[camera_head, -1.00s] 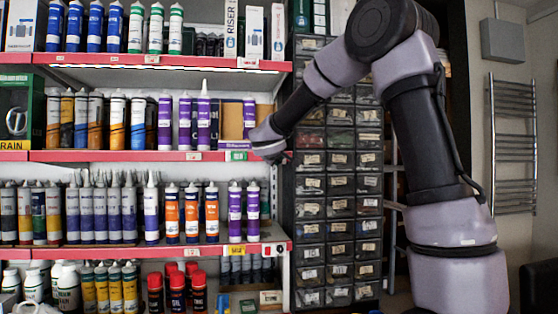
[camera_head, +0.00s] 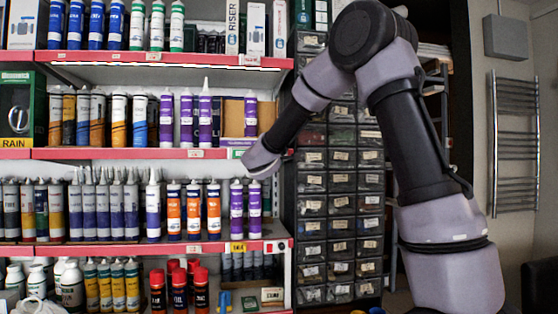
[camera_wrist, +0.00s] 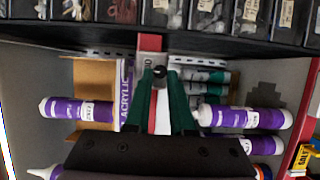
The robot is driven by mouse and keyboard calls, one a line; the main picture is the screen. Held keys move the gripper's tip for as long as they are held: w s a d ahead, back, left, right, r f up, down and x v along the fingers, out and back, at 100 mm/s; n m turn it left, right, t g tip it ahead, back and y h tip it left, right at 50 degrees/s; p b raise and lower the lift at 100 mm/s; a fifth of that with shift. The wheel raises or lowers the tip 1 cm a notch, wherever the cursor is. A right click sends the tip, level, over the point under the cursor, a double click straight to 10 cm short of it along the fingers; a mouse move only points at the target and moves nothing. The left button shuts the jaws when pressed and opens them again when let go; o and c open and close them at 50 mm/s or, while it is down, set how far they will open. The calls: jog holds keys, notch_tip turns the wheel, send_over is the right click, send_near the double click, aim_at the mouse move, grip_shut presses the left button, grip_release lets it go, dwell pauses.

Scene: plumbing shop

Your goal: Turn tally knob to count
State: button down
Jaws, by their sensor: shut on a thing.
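A small round black knob (camera_wrist: 160,73) shows in the wrist view, in front of the red shelf edge (camera_wrist: 150,42). My gripper (camera_wrist: 160,82) has its two fingers converging on this knob, and they are shut on it. In the head view my gripper (camera_head: 262,170) is at the right end of the middle shelf's red edge (camera_head: 110,153), beside a small green label (camera_head: 239,153). It covers the knob there. Any marks or count on the knob cannot be read.
Shelves of cartridges fill the left of the head view. A drawer cabinet (camera_head: 341,205) stands right of the shelves, behind my arm. A towel rail (camera_head: 515,145) hangs far right.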

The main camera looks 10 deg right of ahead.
dwell(0.5)
jog(key=c, duration=0.8)
grip_release()
jog(key=v, duration=1)
jog(key=shift+s+a+f, duration=0.1)
jog(key=shift+s, duration=0.3)
